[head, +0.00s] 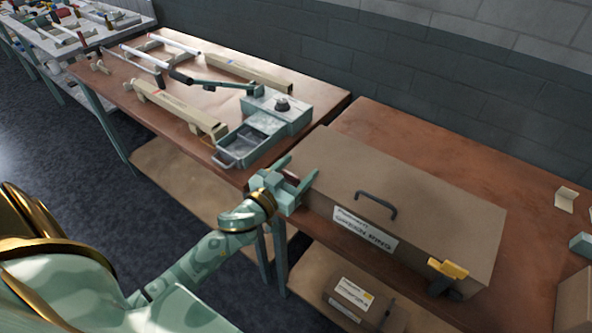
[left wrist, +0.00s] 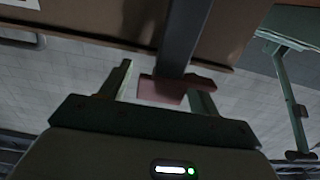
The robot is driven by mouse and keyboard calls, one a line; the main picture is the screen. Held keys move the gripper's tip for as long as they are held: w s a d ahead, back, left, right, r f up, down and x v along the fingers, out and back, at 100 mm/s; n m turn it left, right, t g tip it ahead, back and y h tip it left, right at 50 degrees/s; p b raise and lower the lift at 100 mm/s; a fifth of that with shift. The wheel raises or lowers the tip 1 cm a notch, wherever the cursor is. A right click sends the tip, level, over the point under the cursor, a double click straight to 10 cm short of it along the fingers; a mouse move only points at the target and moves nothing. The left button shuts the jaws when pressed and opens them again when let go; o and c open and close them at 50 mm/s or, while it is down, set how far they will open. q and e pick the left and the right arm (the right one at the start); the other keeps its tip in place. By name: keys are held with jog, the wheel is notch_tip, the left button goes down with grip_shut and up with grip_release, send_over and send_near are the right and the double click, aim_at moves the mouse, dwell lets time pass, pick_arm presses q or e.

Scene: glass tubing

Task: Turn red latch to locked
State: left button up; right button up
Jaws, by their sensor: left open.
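The red latch (head: 291,172) is a small dark-red piece at the left end of a large brown case (head: 420,195). It is partly hidden by my left gripper (head: 298,170), which is open with its fingers around the latch. In the left wrist view the red latch (left wrist: 162,90) shows as a reddish block on a dark bar, between the two spread fingers of the left gripper (left wrist: 158,72). I cannot tell whether either finger touches it. A yellow latch (head: 449,268) sits at the case's right front. My right gripper is not in view.
The case has a dark handle (head: 377,203) and a white label (head: 365,229). A grey-green drawer unit (head: 287,112) with an open tray stands at the left on a brown bench. Glass tubes and beige rails lie beyond. Another case (head: 352,305) is on the lower shelf.

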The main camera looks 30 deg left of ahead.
pick_arm(q)
jog(key=c, duration=1)
